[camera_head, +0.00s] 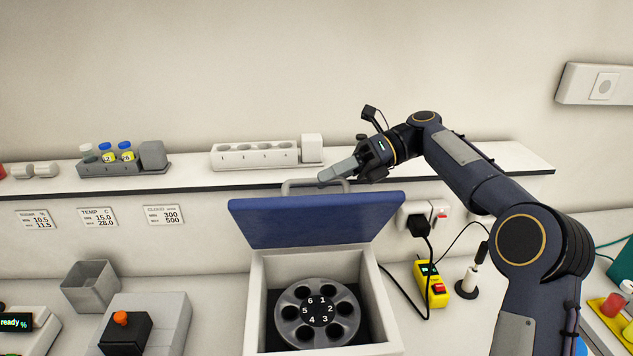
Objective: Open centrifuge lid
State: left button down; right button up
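The centrifuge (258,300) is a pale box at the bottom centre with its blue lid (315,220) raised, tilted up at the back. Inside, the grey rotor (290,325) with numbered positions 1 to 6 is exposed. A grey arched handle (287,187) stands on the lid's upper edge. My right gripper (326,177) reaches in from the right, its grey fingers at the top right of the handle. The fingers overlap in this view, so I cannot tell whether they close on the handle. My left gripper is out of view.
A white shelf (200,177) behind holds a vial rack (95,170) and a white block with holes (255,156). A grey open bin (90,287) stands left of the centrifuge. A yellow device (430,285) and black cables lie at right, beneath my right arm.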

jog(key=shift+x, duration=1.4)
grip_shut()
